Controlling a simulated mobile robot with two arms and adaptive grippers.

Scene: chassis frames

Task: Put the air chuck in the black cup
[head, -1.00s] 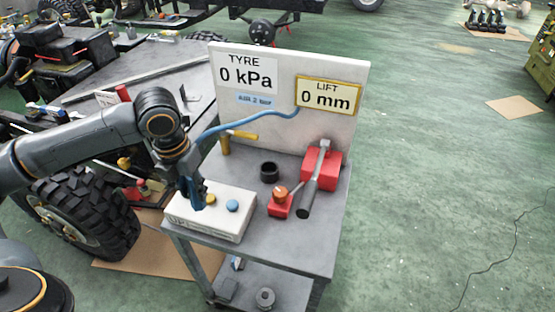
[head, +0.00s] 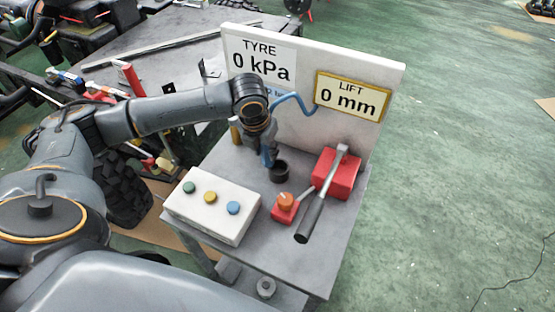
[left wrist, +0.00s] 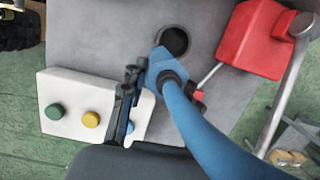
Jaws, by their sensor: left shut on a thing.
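My left gripper (head: 265,150) is shut on the blue air chuck (head: 267,159), whose blue hose (head: 291,98) runs up to the panel. The chuck hangs beside the left rim of the black cup (head: 280,174), which stands on the grey cart top. In the left wrist view, the chuck (left wrist: 158,68), with a dark collar, lies just below the cup's round opening (left wrist: 174,40) and overlaps its lower edge. I cannot tell whether chuck and cup touch. The hose hides part of the gripper there. My right gripper is not in view.
A white box with coloured buttons (head: 212,207) stands at the cart's front left. A red block (head: 337,172) with a long lever and a small red unit with an orange knob (head: 286,203) stand right of the cup. The white panel (head: 312,55) rises behind.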

